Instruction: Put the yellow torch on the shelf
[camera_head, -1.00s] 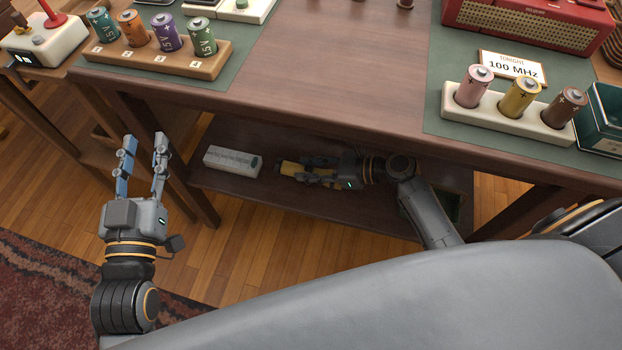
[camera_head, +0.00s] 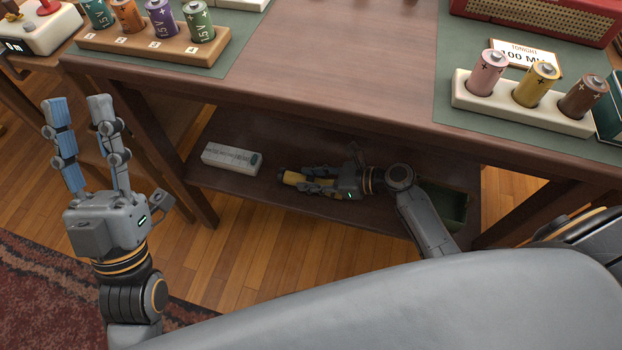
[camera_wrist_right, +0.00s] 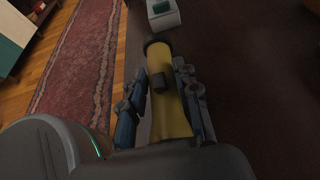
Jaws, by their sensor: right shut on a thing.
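The yellow torch (camera_head: 293,178) is low under the tabletop, at the lower shelf (camera_head: 270,200). It also shows in the right wrist view (camera_wrist_right: 170,98), with a dark end pointing away from me. My right gripper (camera_head: 310,185) is shut on the torch, with a finger on each side of its yellow body. The torch lies about level; whether it touches the shelf board I cannot tell. My left gripper (camera_head: 76,100) is open and empty, left of the table over the floor, its fingers pointing up and apart.
A white box (camera_head: 232,158) lies on the lower shelf left of the torch. A green bin (camera_head: 445,205) is right of my right arm. The tabletop (camera_head: 330,60) holds batteries in a wooden rack (camera_head: 150,52), a cream rack (camera_head: 520,108) and a red radio (camera_head: 540,22).

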